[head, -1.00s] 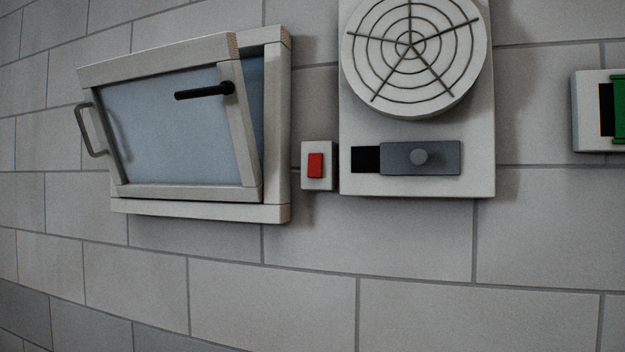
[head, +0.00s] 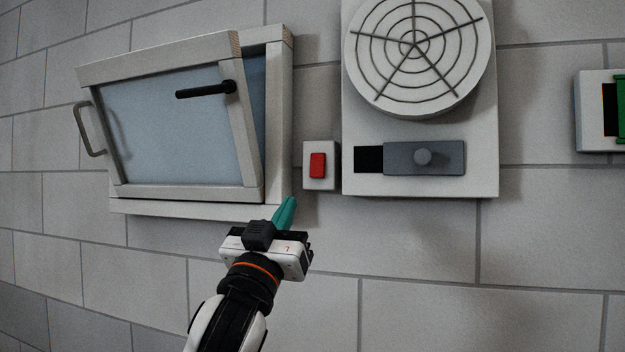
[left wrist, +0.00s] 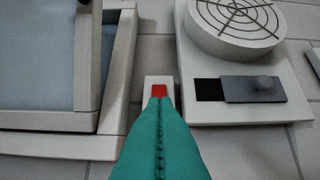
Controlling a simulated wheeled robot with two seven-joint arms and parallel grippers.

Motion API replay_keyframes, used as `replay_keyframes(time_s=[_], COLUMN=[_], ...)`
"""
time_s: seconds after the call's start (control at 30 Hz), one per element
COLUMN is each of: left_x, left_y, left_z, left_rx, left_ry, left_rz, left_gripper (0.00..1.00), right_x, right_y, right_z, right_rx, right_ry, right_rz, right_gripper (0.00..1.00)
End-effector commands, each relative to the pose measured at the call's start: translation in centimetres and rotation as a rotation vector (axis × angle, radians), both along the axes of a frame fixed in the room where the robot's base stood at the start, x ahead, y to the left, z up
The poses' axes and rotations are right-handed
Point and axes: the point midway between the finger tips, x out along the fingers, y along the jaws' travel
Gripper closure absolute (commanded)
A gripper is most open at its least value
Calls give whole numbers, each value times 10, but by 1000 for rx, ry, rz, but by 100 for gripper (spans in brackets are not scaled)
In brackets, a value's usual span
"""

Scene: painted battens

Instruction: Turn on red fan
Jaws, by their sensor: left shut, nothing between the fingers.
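A white fan unit (head: 480,150) with a round grille (head: 415,50) hangs on the wall. Below the grille are a dark slot (head: 368,159) and a grey sliding plate (head: 440,160) with a knob (head: 423,156). A small white switch box with a red rocker (head: 318,165) sits just left of the unit. My left gripper (head: 286,211) is shut and empty, its teal fingertips below and left of the switch. In the left wrist view, the fingers (left wrist: 160,130) point at the red rocker (left wrist: 159,90) and overlap its lower edge; contact cannot be told. My right gripper is not in view.
A tilted window (head: 170,125) in a pale frame, with a black handle (head: 205,91) and a grey side pull (head: 88,130), is left of the switch. A white box with a green part (head: 620,110) is at the right edge. The wall below is clear.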

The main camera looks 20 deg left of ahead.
Motion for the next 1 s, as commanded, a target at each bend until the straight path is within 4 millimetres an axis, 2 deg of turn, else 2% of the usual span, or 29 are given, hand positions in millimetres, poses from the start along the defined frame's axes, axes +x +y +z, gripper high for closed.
replay_keyframes(time_s=[0.23,0.37,0.83,1.0], left_x=[1,9,85,109], left_y=[0,0,-3,-4], left_z=[0,8,65,56], left_rx=[0,0,0,0], left_ry=[2,2,5,6], left_rz=[0,0,1,1], left_gripper=[100,100,100,100], right_x=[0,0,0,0], right_y=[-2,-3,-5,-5], right_z=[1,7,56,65], right_rx=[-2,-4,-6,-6], right_ry=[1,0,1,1], right_rz=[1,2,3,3], right_gripper=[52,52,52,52])
